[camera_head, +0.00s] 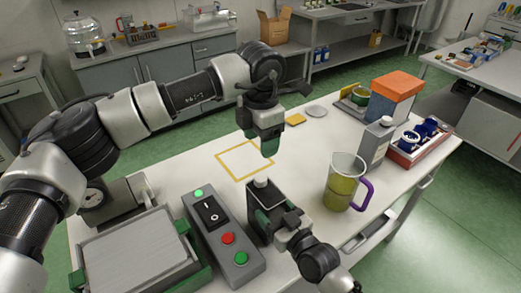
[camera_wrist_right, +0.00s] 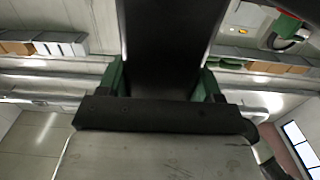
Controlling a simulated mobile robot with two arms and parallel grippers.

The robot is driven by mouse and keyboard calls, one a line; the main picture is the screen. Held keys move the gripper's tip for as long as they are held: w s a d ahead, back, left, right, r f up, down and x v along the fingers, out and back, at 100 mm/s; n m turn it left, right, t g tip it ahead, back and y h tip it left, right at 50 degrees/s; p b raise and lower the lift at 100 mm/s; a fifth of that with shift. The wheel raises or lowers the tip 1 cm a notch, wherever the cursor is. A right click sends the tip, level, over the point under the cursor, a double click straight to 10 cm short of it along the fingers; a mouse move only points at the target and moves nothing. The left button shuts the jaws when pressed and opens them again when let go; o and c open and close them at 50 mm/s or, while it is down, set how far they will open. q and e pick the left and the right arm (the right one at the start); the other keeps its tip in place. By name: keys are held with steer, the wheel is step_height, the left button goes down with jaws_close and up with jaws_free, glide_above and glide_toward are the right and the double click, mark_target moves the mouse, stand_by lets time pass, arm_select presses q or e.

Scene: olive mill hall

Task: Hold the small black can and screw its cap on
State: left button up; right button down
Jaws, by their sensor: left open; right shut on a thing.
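The small black can (camera_head: 281,196) stands upright in my right gripper (camera_head: 264,222), which is shut on it. In the right wrist view the can's dark body (camera_wrist_right: 163,45) fills the space between the green fingers. A small whitish cap (camera_head: 261,182) shows at the top of the can; I cannot tell whether it is screwed tight. My left gripper (camera_head: 268,148) is open above the can, its green fingers pointing down, with a gap between its tips and the cap. Nothing shows between its fingers.
A control box (camera_head: 222,238) with switch and buttons and a green-framed tray (camera_head: 192,272) lie to the left. A jug (camera_head: 341,182) with purple handle, a grey canister (camera_head: 376,146) and a crate (camera_head: 427,150) stand right. A yellow-outlined square (camera_head: 222,164) lies behind, bare.

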steer(key=shift+c, duration=0.5)
jaws_free()
steer(key=b+v, duration=0.2)
steer(key=v, duration=0.8)
steer(key=shift+s+d, duration=0.25)
steer(key=shift+s, duration=0.05)
